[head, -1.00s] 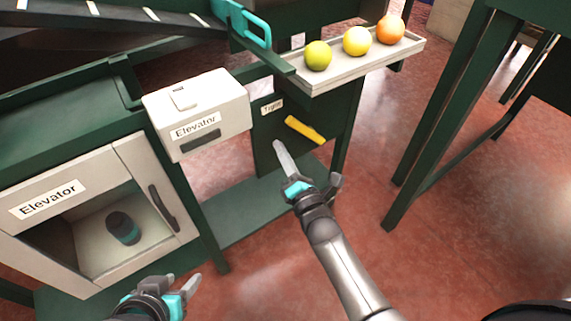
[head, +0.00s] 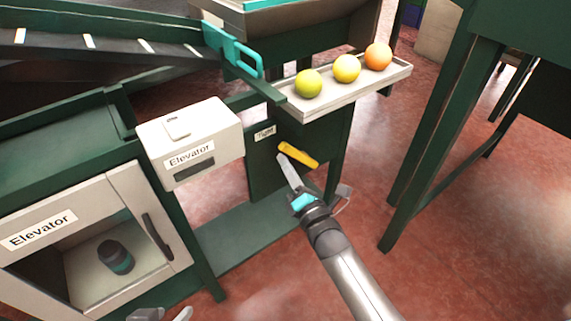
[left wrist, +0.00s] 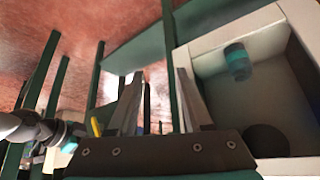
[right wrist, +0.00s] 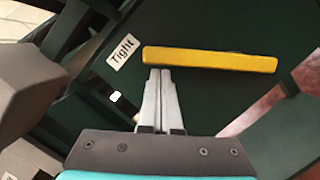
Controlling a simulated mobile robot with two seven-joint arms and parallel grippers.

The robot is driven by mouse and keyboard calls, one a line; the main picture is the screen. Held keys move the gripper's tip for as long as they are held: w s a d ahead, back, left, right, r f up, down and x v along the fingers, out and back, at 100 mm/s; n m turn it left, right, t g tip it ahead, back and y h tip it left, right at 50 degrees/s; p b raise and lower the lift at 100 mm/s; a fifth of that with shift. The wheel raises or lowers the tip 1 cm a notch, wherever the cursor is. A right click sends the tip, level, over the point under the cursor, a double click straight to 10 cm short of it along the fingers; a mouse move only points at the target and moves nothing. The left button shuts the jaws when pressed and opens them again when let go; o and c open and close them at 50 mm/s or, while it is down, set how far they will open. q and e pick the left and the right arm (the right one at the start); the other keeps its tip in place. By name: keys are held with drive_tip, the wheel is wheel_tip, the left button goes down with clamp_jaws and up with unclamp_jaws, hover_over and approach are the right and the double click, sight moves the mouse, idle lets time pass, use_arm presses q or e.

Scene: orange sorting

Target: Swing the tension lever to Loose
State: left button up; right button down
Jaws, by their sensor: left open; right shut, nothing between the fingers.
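The yellow tension lever (head: 298,155) is on a dark green panel (head: 262,178), below and right of a "Tight" label (head: 265,132). In the right wrist view the lever (right wrist: 210,59) lies nearly level across the picture, with the "Tight" label (right wrist: 123,51) to its left. No "Loose" label shows. My right gripper (right wrist: 160,72) is shut and empty, its tips just below the lever's left half; I cannot tell whether they touch it. My left gripper (left wrist: 160,75) is open and empty, low in front of the elevator box; its fingertips show at the head view's bottom edge (head: 165,314).
A tray (head: 345,97) with a green, a yellow and an orange fruit juts out above the lever. A white Elevator box (head: 215,135) is left of the panel. An open-fronted Elevator compartment (head: 85,290) holds a dark cylinder (head: 116,257). Green table legs (head: 408,170) stand at right.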

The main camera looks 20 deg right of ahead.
drive_tip(key=shift+w+d+r+m+p, duration=0.2)
drive_tip(key=shift+d+r+m+p, duration=0.3)
drive_tip(key=shift+r+m+p, duration=0.5)
use_arm(q)
drive_tip(key=s+a+f+g+p, duration=0.2)
drive_tip(key=s+a+f+p, duration=0.1)
drive_tip(key=f, duration=0.6)
drive_tip(key=s+a+f+g+y+p, duration=0.1)
drive_tip(key=s+a+f+g+p, duration=0.1)
drive_tip(key=s+f+p, duration=0.4)
wheel_tip(320, 180, down, 4)
drive_tip(key=shift+s+a+f+y, duration=0.1)
drive_tip(key=shift+s+a+y, duration=0.05)
drive_tip(key=shift+a+y, duration=0.2)
use_arm(e)
drive_tip(key=w+d+r+m+g, duration=0.1)
drive_tip(key=w+d+m+g, duration=0.2)
drive_tip(key=d+m, duration=0.9)
drive_tip(key=shift+w+r+m+h, duration=0.3)
drive_tip(key=shift+w+r+h, duration=0.1)
drive_tip(key=shift+w, duration=0.25)
use_arm(q)
drive_tip(key=shift+r, duration=0.2)
use_arm(e)
drive_tip(key=shift+d, duration=0.15)
